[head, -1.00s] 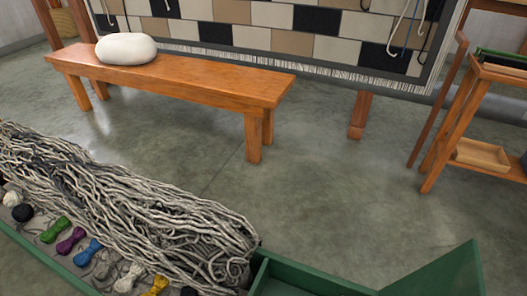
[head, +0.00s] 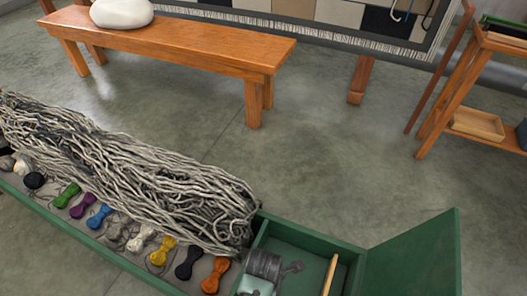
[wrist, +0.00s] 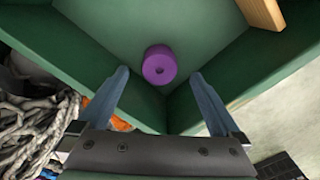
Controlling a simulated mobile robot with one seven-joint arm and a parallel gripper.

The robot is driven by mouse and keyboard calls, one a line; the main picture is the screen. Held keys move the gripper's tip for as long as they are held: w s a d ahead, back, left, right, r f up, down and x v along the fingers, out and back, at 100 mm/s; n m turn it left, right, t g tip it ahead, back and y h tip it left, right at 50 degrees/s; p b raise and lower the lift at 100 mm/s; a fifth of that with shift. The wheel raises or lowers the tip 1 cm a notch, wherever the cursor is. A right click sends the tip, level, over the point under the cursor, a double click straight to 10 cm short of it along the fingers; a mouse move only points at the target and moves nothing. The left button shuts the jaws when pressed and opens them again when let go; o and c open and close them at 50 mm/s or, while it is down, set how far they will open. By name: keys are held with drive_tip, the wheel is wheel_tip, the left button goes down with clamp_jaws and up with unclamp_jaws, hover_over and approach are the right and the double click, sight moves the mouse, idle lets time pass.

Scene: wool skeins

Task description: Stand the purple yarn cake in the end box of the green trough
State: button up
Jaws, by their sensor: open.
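My gripper (wrist: 156,78) is open, with one blue-grey finger on each side of the cake in the picture and visible gaps between. Nothing is held. In the head view, the end box of the green trough (head: 313,240) is at the bottom right; the cake cannot be made out there.
Thick grey yarn (head: 140,175) fills the trough beside the box. Small coloured skeins, including an orange one (head: 215,275), line its near side. A wooden piece (head: 330,274) is at the box. A green panel (head: 415,255) slopes up at right. A bench (head: 170,40) stands behind, with clear floor between.

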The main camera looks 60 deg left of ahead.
wheel_tip(320, 180, up, 4)
drive_tip(key=shift+r+p, duration=0.2)
drive_tip(key=shift+p, duration=0.55)
